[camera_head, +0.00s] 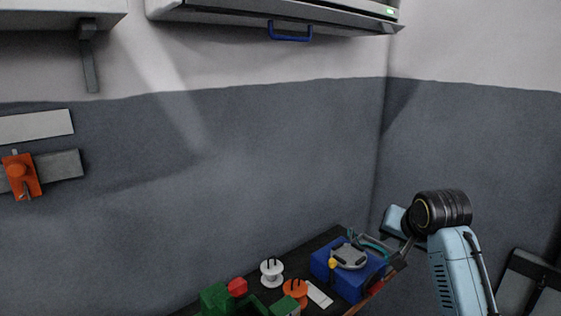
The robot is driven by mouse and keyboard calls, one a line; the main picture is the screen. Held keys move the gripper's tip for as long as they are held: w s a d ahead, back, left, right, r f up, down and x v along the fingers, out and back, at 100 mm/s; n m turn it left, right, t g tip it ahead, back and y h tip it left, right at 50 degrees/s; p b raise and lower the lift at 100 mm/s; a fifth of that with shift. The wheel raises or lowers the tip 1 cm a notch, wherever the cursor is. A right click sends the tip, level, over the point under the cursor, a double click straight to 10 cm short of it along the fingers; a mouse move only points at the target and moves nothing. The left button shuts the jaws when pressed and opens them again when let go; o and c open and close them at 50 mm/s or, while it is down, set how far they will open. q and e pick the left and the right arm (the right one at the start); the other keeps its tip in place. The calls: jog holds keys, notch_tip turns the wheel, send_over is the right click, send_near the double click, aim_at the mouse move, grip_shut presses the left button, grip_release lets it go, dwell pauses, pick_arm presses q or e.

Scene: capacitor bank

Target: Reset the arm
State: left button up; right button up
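My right arm comes in from the lower right, light blue with a black ribbed joint. My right gripper (376,249) is low over the right end of the dark workbench (327,240), beside a blue box (345,285) with a grey round part (349,256) on it. The gripper is small and dark, and its fingers blend with the things behind it. I cannot tell whether it is open or holds anything. My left arm and gripper are not in view.
The bench also carries a white spool (271,271), an orange spool (296,291), a white card (318,295), and green parts (217,299) with a red piece (237,287). A cabinet with a blue handle (290,38) hangs above. An orange device (21,175) is wall-mounted at left.

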jog(key=s+a+f+n+g, duration=0.2)
jog(key=s+f+n, duration=0.2)
jog(key=s+f, duration=1.35)
jog(key=s+a+f+n+g, duration=0.1)
jog(key=s+f+n, duration=0.1)
jog(key=s, duration=0.8)
jog(key=s+a+f+n+g, duration=0.1)
jog(key=s+f+g, duration=0.1)
jog(key=s, duration=0.8)
notch_tip(320, 180, down, 32)
jog(key=s+g+b, duration=0.1)
jog(key=b, duration=0.7)
jog(key=s+d+f+b, duration=0.1)
jog(key=s+f+b, duration=0.3)
jog(key=s+f, duration=0.4)
jog(key=s+d+f+g+b, duration=0.1)
jog(key=s+d+f+b, duration=0.1)
jog(key=s+f, duration=0.7)
notch_tip(320, 180, down, 6)
jog(key=shift+d+f+n+b, duration=0.25)
jog(key=shift+n+b, duration=0.15)
jog(key=shift+b, duration=0.5)
